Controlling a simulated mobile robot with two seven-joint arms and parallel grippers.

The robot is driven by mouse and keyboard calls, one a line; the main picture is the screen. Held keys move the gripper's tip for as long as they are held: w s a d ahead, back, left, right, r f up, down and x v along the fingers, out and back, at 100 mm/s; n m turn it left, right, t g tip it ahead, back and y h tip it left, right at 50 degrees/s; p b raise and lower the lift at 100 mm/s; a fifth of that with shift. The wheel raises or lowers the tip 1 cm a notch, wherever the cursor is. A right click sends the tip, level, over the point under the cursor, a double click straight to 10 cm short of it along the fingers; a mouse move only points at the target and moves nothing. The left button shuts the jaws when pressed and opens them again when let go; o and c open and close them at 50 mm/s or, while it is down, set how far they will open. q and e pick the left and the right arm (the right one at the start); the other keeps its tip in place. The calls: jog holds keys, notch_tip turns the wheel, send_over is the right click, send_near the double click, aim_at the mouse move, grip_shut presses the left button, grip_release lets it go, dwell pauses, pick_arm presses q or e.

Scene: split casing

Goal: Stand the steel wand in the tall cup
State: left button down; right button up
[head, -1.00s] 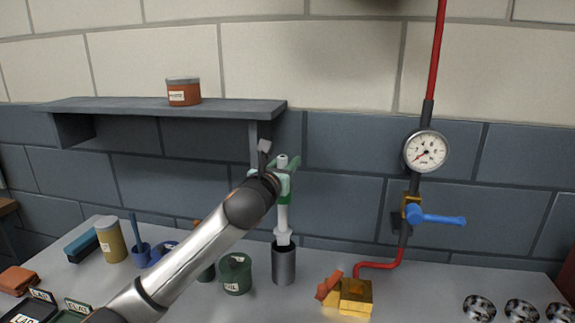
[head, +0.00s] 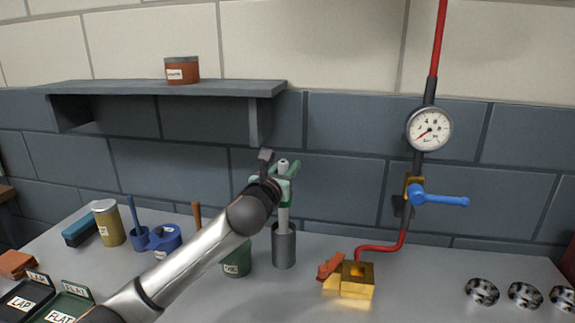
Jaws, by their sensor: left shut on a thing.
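The steel wand (head: 284,216) is a pale, upright rod in the middle of the head view. Its lower end is inside the mouth of the tall cup (head: 284,251), a grey metal cylinder standing on the bench. The cup hides the wand's tip, so I cannot tell whether it touches the bottom. My left gripper (head: 284,178), with green fingers, is shut on the upper part of the wand, well above the cup's rim. My right gripper is not in view.
A green pot (head: 237,262) stands left of the cup, partly behind my left arm. A brass block (head: 357,283) lies to the right, near the red pipe (head: 380,248) and blue valve handle (head: 440,200). A grey shelf (head: 180,89) hangs at upper left.

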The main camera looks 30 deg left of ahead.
pick_arm(q)
jog(key=c, duration=0.6)
grip_release()
jog(key=shift+s, duration=0.1)
jog(key=s, duration=0.4)
jog(key=s+d, duration=0.1)
jog(key=s, duration=0.7)
jog(key=shift+s+d+b, duration=0.15)
jog(key=shift+d+b, duration=0.2)
